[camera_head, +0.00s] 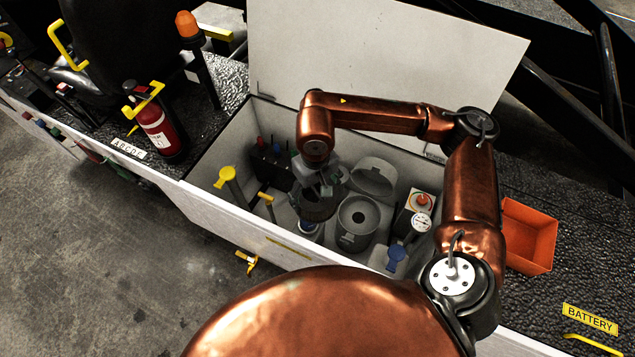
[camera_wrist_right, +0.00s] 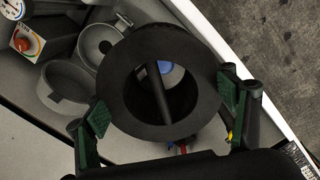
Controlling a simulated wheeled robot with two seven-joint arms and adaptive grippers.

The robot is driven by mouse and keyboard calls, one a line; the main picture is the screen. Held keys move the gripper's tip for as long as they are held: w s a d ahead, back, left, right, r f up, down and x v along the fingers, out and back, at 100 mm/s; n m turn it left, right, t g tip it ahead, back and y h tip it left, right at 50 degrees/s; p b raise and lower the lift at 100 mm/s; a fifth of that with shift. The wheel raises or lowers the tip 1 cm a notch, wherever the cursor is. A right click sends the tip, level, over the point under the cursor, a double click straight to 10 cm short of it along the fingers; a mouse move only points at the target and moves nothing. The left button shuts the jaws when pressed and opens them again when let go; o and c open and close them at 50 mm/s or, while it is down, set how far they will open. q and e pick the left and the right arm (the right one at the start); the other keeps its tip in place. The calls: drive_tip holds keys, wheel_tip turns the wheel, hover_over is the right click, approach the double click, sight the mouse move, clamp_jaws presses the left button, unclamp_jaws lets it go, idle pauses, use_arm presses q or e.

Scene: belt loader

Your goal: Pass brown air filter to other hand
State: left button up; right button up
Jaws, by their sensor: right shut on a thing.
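The air filter (camera_head: 318,210) is a dark, brownish-black ring in the compartment of the open white box. In the right wrist view the filter (camera_wrist_right: 207,75) shows end-on, with a round hole through it and a dark rod and a blue spot seen through the hole. My right gripper (camera_head: 320,186) reaches down from above and is shut on the filter. Its green-padded fingers (camera_wrist_right: 163,106) press on opposite sides of the ring. The grey round housing (camera_head: 358,222) stands open just right of the filter, its lid (camera_head: 374,178) swung back. My left gripper is not in view.
Box walls (camera_head: 255,225) surround the gripper. Yellow-handled valves (camera_head: 225,175) stand left; a gauge (camera_head: 421,222) and red knob are right. An orange tray (camera_head: 530,235) and a fire extinguisher (camera_head: 160,132) sit outside the box. The floor at lower left is clear.

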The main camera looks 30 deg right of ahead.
drive_tip(key=w+a+r+n, duration=0.4)
drive_tip(key=a+r+n, duration=0.2)
drive_tip(key=a+r, duration=0.45)
wheel_tip(320, 180, up, 4)
drive_tip(key=s+d+m, duration=0.2)
drive_tip(key=d+m, duration=0.1)
drive_tip(key=w+a+m, duration=0.4)
drive_tip(key=w+a, duration=0.4)
drive_tip(key=a, duration=0.3)
drive_tip(key=shift+w+r, duration=0.25)
drive_tip(key=shift+w, duration=0.05)
drive_tip(key=shift+a, duration=0.1)
